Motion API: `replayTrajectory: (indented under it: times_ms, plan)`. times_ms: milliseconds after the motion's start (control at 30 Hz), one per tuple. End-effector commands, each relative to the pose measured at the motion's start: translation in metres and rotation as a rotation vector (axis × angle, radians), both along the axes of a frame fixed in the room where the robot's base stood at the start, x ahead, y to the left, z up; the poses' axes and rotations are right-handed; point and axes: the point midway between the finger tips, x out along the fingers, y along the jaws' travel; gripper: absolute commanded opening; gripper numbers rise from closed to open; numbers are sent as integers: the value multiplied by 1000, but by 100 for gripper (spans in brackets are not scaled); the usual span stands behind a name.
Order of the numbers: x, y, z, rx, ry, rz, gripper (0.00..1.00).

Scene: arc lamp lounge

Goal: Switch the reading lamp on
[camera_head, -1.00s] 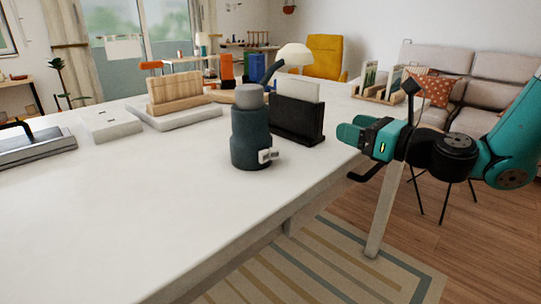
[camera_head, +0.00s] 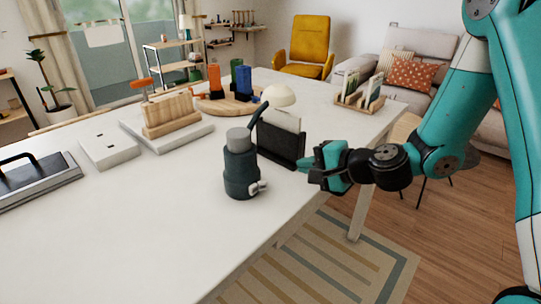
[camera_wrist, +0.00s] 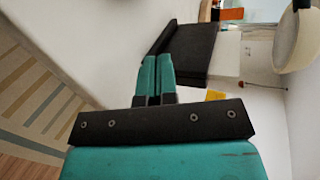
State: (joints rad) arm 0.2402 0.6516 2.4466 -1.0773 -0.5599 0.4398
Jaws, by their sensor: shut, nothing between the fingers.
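The reading lamp's cream dome shade (camera_head: 279,96) hangs on a dark slanted arm (camera_head: 258,113). That arm meets the picture at the grey top of a dark teal cylinder (camera_head: 241,170) with a small pale knob (camera_head: 258,187) low on its side. I cannot tell whether arm and cylinder are joined. My gripper (camera_head: 304,164) is shut and empty, at the table's right edge, right of the cylinder and close to a black holder. In the wrist view, my fingertips (camera_wrist: 158,62) lie together, pointing toward the holder, and the shade (camera_wrist: 299,42) shows at upper right.
The black holder (camera_head: 279,148) with a white card stands between gripper and lamp arm. A wooden rack (camera_head: 170,116), a white box (camera_head: 108,150) and a round board (camera_head: 217,106) with coloured cylinders stand further left and back. The table's front (camera_head: 130,240) is clear.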

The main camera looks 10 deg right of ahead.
Motion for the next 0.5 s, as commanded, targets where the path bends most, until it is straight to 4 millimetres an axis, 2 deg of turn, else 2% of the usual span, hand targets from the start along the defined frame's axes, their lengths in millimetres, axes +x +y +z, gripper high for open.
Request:
replayTrajectory:
  times_ms: [33,267,500]
  plan:
    - [-5,7,16,-108,-45,59,0]
    - [-31,26,25,-622,-305,393,0]
    - [-63,39,40,-1105,-616,833,0]
